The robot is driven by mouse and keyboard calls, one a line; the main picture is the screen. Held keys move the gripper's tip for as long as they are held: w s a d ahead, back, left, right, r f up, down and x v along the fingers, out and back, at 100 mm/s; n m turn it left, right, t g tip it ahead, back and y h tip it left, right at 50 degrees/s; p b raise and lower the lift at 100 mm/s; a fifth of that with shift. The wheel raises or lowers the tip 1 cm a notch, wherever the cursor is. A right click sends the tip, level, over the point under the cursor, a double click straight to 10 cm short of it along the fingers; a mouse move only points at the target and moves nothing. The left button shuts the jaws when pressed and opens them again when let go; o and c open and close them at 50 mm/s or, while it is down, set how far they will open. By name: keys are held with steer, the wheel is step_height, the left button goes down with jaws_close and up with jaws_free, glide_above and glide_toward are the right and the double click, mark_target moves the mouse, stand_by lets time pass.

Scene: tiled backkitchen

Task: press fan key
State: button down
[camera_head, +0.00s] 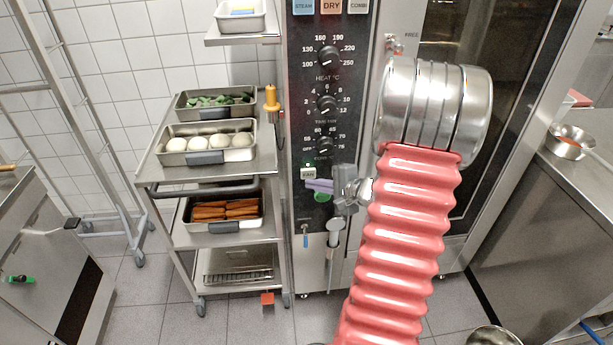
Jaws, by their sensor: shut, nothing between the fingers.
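The fan key (308,173) is a small pale key lettered FAN on the dark control panel of the oven. A small green light shows just above it. My gripper (318,186) is shut and empty, with lilac fingers pointing left at the panel. Its fingertips are just below and right of the fan key. I cannot tell whether they touch the panel or the key. A green round button (322,197) shows partly behind and below the fingers.
Dials (326,104) line the panel above, with STEAM, DRY and COMBI keys at the top. A trolley (160,185) with filled trays stands close on the left. A yellow-handled probe (271,98) hangs beside the panel.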

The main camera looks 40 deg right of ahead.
steer(key=shift+s+a, duration=0.6)
steer(key=shift+s, duration=0.3)
steer(key=shift+s+a, duration=0.6)
steer(key=shift+s, duration=0.3)
steer(key=s+a+n+g+y, duration=0.2)
steer(key=s+a+n+g, duration=0.25)
steer(key=a, duration=0.45)
steer(key=s+a+n+g+y, duration=0.2)
steer(key=s+a+n+g, duration=0.25)
steer(key=a, duration=0.45)
steer(key=s+a+r+n+h, duration=0.2)
steer(key=a+r+n, duration=0.3)
steer(key=a+r, duration=0.2)
steer(key=s+a+r+n+t+h, duration=0.1)
steer(key=s+a+r+n+h, duration=0.2)
steer(key=a+r+n, duration=0.3)
step_height(320, 180, up, 3)
steer(key=shift+a+r+n+t, duration=0.1)
steer(key=shift+a+n+t, duration=0.2)
steer(key=shift+a, duration=0.2)
